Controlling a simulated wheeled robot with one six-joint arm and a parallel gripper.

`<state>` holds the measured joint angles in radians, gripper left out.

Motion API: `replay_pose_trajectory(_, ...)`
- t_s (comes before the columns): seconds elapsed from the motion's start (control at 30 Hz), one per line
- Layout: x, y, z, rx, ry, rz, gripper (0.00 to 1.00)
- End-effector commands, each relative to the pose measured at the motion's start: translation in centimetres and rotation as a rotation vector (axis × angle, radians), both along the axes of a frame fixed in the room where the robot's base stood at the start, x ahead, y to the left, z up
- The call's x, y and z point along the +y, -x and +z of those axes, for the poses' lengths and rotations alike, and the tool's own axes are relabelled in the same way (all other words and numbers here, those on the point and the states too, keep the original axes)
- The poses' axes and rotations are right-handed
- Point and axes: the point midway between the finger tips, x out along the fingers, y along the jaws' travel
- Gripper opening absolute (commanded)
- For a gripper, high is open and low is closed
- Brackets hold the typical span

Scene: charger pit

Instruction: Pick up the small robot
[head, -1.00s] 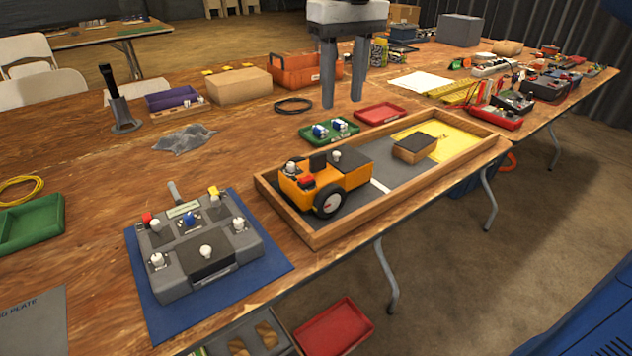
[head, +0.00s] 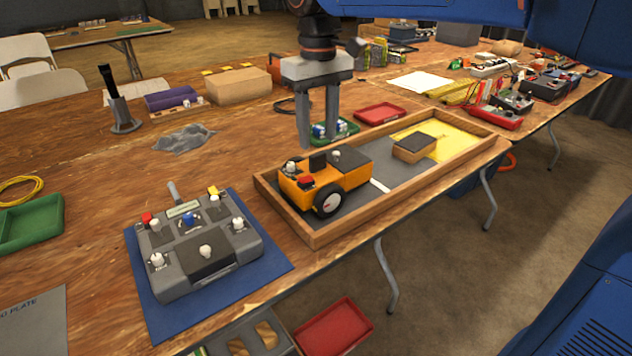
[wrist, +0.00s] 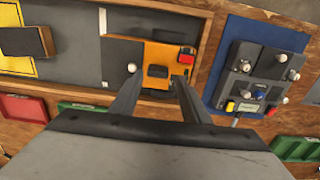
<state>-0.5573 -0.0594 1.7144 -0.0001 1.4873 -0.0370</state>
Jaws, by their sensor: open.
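The small robot (head: 325,180) is an orange, box-shaped vehicle with a dark top, black wheels, white knobs and a red block. It sits at the left end of a wooden-rimmed tray (head: 447,182). My gripper (head: 318,142) is open and empty, pointing down above and behind the robot in the head view. In the wrist view the small robot (wrist: 163,65) lies just beyond the fingertips of my gripper (wrist: 155,82), which are spread apart. I see no contact between the fingers and the robot.
A wooden block with a dark top (head: 415,148) stands in the same tray. A grey control box (head: 200,243) with knobs lies on a blue mat to the left. A green tray (head: 346,138) and a red tray (head: 380,113) lie behind the pit. The table's front edge is close.

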Motion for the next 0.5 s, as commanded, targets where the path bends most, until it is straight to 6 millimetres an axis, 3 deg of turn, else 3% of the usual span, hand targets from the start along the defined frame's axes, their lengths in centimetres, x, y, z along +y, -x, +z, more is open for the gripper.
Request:
replay_pose_trajectory(0.27, 0.0, -0.1, -1.8, 0.001, 0.001, 0.0, 0.42)
replay_pose_trajectory(0.5, 0.0, -0.6, -4.9, 0.001, 0.001, 0.0, 0.42)
